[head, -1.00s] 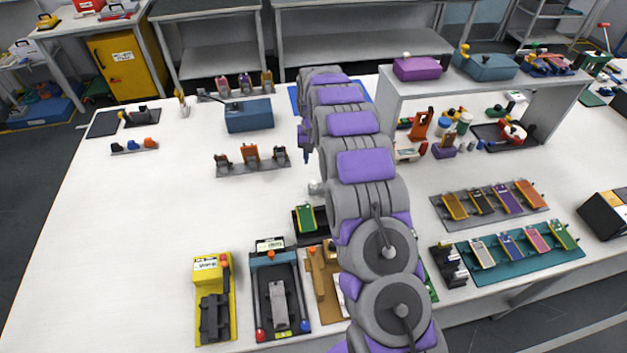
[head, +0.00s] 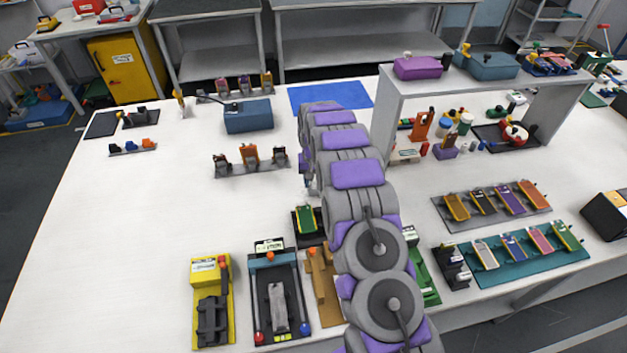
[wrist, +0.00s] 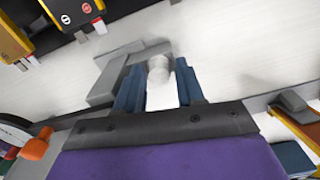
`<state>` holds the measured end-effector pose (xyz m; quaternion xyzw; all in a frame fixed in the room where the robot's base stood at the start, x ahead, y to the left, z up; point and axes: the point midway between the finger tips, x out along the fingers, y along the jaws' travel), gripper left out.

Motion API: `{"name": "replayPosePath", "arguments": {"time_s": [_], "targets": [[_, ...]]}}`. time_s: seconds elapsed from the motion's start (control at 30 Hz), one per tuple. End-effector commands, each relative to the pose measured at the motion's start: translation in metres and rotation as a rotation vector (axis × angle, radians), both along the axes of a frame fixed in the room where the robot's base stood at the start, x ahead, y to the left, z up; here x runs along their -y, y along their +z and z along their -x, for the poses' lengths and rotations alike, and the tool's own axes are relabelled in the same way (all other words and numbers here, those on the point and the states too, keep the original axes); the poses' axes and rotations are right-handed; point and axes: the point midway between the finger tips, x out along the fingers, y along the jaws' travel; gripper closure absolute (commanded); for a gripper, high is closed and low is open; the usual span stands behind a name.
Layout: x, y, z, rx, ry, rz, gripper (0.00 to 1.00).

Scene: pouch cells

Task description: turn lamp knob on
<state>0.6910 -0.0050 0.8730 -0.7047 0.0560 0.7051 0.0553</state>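In the wrist view my gripper (wrist: 160,82) has two blue fingers spread apart. Between them is a small pale rounded knob-like piece (wrist: 158,66) with a white block below it. A light grey flat part (wrist: 108,75) lies around and behind it. I cannot tell for sure that this is the lamp knob, nor whether the fingers touch it. In the head view my arm hides most of my gripper and the piece in front of it. No lit lamp can be made out.
In the head view, a black tray with a green block (head: 306,219), a black fixture (head: 275,295) and a yellow fixture (head: 211,305) stand near the arm. A shelf (head: 470,80) with items is at right.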

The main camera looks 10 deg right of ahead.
Motion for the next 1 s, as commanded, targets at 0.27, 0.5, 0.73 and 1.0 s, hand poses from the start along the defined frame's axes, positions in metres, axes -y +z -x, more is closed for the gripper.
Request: {"name": "replayPosePath", "arguments": {"time_s": [0.27, 0.5, 0.73, 1.0], "targets": [[0.0, 0.0002, 0.0, 0.0, 0.0, 0.0, 0.85], [-0.0002, 0.0002, 0.0, 0.0, 0.0, 0.0, 1.0], [-0.0004, 0.001, -0.0001, -0.001, -0.032, 0.0, 1.0], [-0.0004, 0.0023, -0.0001, -0.001, -0.184, -0.001, 1.0]]}}
